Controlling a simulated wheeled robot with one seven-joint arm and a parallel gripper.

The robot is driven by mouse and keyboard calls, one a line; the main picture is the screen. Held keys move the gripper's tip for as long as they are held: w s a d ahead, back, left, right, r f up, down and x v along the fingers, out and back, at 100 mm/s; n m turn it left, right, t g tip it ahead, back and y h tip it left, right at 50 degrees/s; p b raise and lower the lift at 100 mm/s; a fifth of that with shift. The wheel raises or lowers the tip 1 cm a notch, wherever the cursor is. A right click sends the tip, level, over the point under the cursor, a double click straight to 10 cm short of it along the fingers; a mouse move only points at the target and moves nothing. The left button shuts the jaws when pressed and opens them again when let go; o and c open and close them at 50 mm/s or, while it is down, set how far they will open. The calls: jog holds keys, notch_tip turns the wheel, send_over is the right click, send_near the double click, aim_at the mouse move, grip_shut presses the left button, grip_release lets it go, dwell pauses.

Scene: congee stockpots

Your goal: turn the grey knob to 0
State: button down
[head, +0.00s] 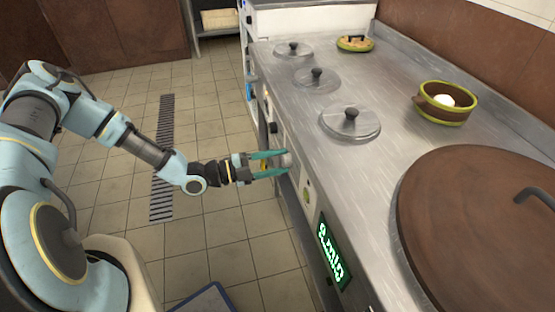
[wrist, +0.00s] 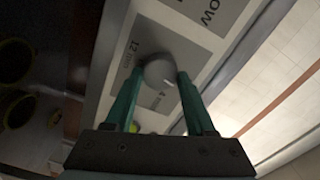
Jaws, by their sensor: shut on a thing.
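The grey knob (wrist: 160,72) sits on the front panel of the steel counter, on a grey label plate. My gripper (head: 278,162) reaches the panel from the left in the head view. Its two green fingers, also in the wrist view (wrist: 158,88), are shut on the grey knob, one on each side. In the head view the knob (head: 287,160) shows as a pale shape between the fingertips. Its pointer and the 0 mark cannot be made out.
Steel lids (head: 350,122), a green-rimmed brown pot (head: 445,103) and a large brown lid (head: 480,225) are on the counter. The tiled floor (head: 215,245) beside the panel is largely clear.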

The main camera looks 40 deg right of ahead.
jog(key=shift+n, duration=0.9)
jog(key=shift+c, duration=1.2)
grip_release()
jog(key=b+v, duration=0.1)
jog(key=v, duration=1)
jog(key=shift+d, duration=0.1)
